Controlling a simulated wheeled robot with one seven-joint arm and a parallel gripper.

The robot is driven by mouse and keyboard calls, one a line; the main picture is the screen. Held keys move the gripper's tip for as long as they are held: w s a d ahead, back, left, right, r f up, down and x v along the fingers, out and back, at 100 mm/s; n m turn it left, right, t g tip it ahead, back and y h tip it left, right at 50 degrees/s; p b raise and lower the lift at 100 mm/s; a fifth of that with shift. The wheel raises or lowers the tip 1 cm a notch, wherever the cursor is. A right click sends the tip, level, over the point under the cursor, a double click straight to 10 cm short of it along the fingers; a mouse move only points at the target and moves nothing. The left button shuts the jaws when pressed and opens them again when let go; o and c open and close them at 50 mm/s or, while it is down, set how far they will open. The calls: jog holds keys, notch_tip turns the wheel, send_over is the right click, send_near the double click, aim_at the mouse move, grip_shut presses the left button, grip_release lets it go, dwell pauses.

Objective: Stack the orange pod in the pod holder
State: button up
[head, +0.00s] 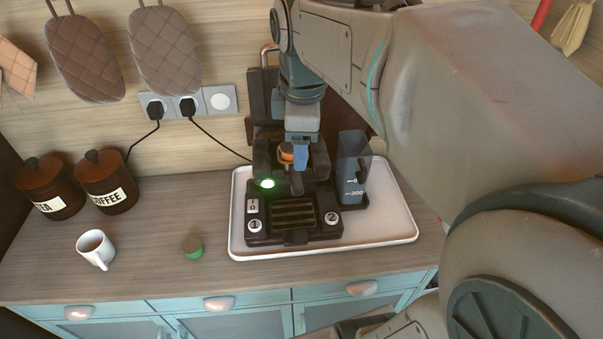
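The orange pod (286,153) shows as a small orange patch at the coffee machine (291,218). My gripper (298,158) points down right beside it, with a blue finger over its right side. The finger gap is too small and too hidden to tell whether it grips the pod. The pod holder cannot be made out clearly. It seems to be in the dark upper part of the machine, behind my gripper, and I cannot tell whether the pod rests in it.
The machine stands on a white tray (388,232) with a clear water tank (353,180) at its right and a lit green light (267,183). A green pod (192,248), white mug (95,248) and two canisters (105,182) stand left. Cables run from wall sockets (188,103).

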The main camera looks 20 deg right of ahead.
jog(key=s+f+m+t, duration=0.1)
jog(key=s+f+m, duration=0.8)
jog(key=m, duration=0.5)
jog(key=shift+d+t, duration=0.25)
jog(key=shift+t, duration=0.05)
jog(key=shift+c, duration=0.3)
